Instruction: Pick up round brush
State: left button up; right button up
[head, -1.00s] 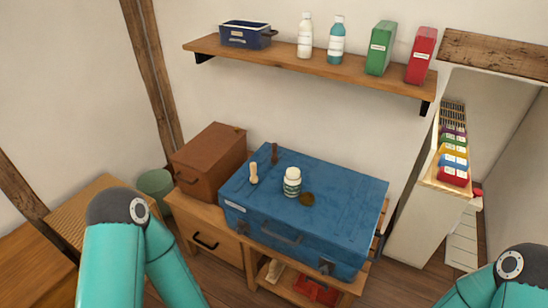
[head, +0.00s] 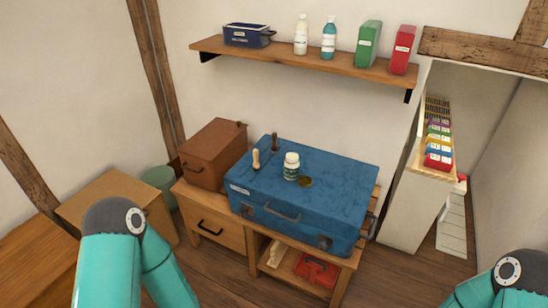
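A blue case (head: 335,195) lies flat on a wooden bench. On its lid stand a small pale wooden-handled item (head: 256,159) and a dark brown slim item (head: 275,142). A white jar with a green label (head: 291,172) stands to their right, with a small dark round item (head: 305,182) beside it. Which of these is the round brush I cannot tell at this size. Only the upper parts of my two teal arms show at the bottom left and bottom right. Both my grippers are out of view.
A brown box (head: 212,154) stands left of the case. A wall shelf (head: 290,62) above holds a blue bin (head: 248,36), bottles and coloured boxes. A white cabinet (head: 408,215) stands right. Bare floor shows between bench and cabinet.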

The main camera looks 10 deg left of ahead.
aim_at(274, 148)
jog(key=u, duration=0.05)
jog(key=k, duration=0.55)
jog(key=u, duration=0.35)
jog(key=i, duration=0.15)
jog(key=u, duration=1.25)
jog(key=i, duration=2.3)
jog(key=z, duration=1.1)
jog(key=i, duration=0.2)
jog(key=z, duration=2.1)
